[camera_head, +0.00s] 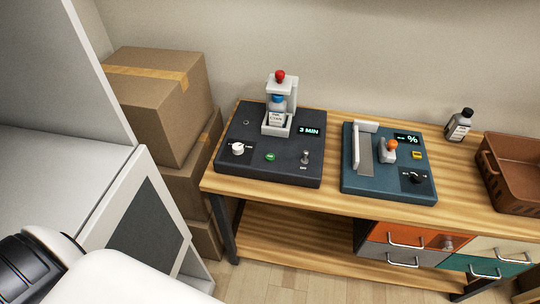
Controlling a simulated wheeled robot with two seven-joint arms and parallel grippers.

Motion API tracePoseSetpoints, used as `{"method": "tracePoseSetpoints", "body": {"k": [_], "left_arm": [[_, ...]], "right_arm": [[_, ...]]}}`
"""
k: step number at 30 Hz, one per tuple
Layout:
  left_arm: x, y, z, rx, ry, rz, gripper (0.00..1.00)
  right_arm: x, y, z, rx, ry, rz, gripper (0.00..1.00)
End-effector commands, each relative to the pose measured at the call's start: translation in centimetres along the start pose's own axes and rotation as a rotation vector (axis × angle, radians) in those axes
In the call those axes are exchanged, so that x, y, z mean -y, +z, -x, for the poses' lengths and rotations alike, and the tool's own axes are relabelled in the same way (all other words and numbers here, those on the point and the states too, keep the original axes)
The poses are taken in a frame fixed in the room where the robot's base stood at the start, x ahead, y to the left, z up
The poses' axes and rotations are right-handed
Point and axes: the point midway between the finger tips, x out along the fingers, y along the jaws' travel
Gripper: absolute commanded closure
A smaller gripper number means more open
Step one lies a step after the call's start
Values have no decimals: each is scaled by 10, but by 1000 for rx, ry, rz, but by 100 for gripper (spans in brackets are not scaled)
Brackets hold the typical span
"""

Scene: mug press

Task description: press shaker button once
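A black device (240,165) stands at the left end of the wooden table. It has a lit "3 MIN" display (309,130), a green button (270,156), a white knob (238,149) and a small toggle switch (305,157). A grey holder (291,86) on it carries a small bottle (276,115) with a blue cap, below a red knob (280,76). The labels are too small to tell which part is named shaker. White and black parts of my own body show at the bottom left. Neither gripper's fingertips are in view, and nothing touches the device.
A teal device (391,184) with a "%" display stands to the right. A dark bottle (459,125) and brown basket (514,178) are further right. Cardboard boxes (160,100) and a grey cabinet (60,160) stand left. The space above the table front is free.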

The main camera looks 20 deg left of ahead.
Motion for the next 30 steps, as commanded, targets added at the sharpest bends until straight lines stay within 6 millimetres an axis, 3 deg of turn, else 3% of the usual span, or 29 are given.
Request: {"method": "tracePoseSetpoints", "body": {"k": [3, 30], "left_arm": [[0, 0, 0, 0, 0, 0, 100], [0, -1, 0, -2, 0, 0, 100]], "right_arm": [[0, 0, 0, 0, 0, 0, 64], [0, 0, 0, 0, 0, 0, 64]]}}
